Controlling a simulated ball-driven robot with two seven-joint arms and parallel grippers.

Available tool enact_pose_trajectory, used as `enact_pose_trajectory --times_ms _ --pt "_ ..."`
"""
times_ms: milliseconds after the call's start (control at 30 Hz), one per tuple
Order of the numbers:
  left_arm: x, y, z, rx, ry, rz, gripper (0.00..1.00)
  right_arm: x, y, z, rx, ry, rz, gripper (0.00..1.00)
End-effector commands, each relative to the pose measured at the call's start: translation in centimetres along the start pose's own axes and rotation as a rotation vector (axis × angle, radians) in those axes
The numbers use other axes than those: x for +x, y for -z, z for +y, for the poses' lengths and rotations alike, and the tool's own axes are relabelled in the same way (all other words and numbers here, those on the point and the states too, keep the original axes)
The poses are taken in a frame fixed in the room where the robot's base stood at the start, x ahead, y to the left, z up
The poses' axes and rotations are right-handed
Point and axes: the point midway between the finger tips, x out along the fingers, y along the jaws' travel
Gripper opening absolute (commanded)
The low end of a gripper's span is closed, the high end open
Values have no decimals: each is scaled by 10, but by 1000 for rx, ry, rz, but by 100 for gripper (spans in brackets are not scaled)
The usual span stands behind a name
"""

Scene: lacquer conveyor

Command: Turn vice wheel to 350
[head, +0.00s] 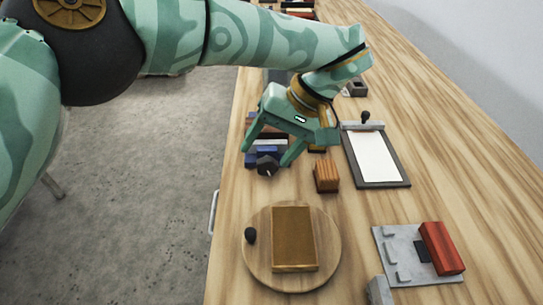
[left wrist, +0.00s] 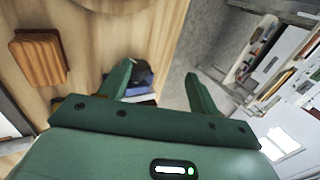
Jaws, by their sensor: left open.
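My left gripper (head: 266,157) is open, its two fingers spread and pointing down near the bench's left edge. A dark faceted piece (head: 267,165) with blue parts (head: 251,159) around it shows just below and between the fingertips; it may be the vice wheel, but its shape is partly hidden. In the left wrist view the open fingers (left wrist: 160,70) are apart, and the dark piece (left wrist: 141,73) lies beside the left-hand finger. I cannot tell whether they touch. No dial or number is readable. My right gripper is not in view.
A round wooden disc (head: 256,270) with a dark knob and brown block stands nearer. A ribbed wooden block (head: 326,176) sits right of the gripper, with a clipboard (head: 404,184) beyond. A grey plate (head: 390,272) bears a red block (head: 440,248). The far right bench is clear.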

Motion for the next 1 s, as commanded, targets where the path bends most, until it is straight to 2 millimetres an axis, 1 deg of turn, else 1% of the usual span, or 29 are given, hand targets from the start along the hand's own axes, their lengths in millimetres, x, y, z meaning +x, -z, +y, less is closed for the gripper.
enact_pose_trajectory --times_ms 33,67,100,200,300,433,533,633,933,1000 --pt "-20 -12 -12 -2 0 8 62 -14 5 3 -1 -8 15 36" --pt "-26 -17 -15 -2 0 9 62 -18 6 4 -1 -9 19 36" --pt "-31 -27 -18 0 1 7 62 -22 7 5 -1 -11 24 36" --pt "-39 -53 -23 3 1 5 62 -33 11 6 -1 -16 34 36" --pt "-45 -75 -26 1 1 3 62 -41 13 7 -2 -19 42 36" --pt "-50 -95 -30 1 0 2 62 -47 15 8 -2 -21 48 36" --pt "-52 -104 -31 1 0 0 62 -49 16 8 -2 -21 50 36" --pt "-52 -107 -31 -1 0 -1 62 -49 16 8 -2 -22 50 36" --pt "-52 -107 -30 -3 -4 -4 62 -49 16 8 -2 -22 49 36" --pt "-51 -104 -31 -19 -33 -26 62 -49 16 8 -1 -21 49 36"
